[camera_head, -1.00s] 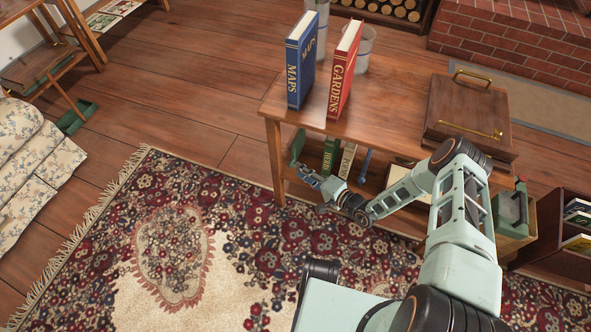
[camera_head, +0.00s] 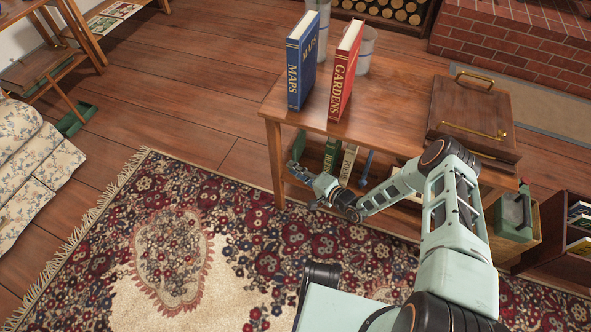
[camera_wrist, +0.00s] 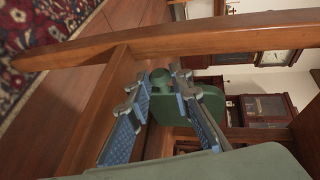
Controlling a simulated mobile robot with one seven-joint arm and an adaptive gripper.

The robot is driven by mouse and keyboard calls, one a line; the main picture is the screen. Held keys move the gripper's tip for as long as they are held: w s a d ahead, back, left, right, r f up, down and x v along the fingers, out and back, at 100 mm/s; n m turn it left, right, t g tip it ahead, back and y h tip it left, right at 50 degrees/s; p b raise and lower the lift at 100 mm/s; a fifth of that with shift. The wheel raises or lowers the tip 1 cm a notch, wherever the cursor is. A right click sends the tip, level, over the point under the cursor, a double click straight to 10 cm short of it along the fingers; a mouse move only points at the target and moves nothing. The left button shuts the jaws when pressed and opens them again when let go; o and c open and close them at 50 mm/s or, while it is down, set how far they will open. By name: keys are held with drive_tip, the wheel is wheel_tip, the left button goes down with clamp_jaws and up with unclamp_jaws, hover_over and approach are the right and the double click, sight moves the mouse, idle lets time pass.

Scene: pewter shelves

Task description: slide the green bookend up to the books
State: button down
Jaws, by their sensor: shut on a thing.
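The green bookend (camera_head: 298,147) stands upright on the lower shelf of the wooden table, near its left end. In the wrist view, the bookend (camera_wrist: 211,103) shows as a green plate with a rounded knob between my fingers. My gripper (camera_head: 297,169) reaches in at the shelf's front left. In the wrist view, my gripper (camera_wrist: 168,84) is shut on the bookend, its blue pads on either side of the knob. A green book (camera_head: 330,157) and a cream book (camera_head: 348,164) stand to the right of the bookend, with a gap between.
A blue object (camera_head: 367,168) stands right of the cream book. The tabletop (camera_head: 395,100) above carries a blue MAPS book (camera_head: 301,62) and a red GARDENS book (camera_head: 345,70). A table leg (camera_head: 276,165) is close on the gripper's left.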

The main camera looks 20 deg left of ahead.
drive_tip(key=shift+d, duration=0.1)
drive_tip(key=d, duration=0.2)
drive_tip(key=d+p, duration=0.1)
drive_tip(key=d, duration=0.2)
drive_tip(key=shift+s, duration=0.2)
drive_tip(key=c, duration=2)
unclamp_jaws()
drive_tip(key=shift+a, duration=0.1)
drive_tip(key=v, duration=1.2)
drive_tip(key=shift+c, duration=0.4)
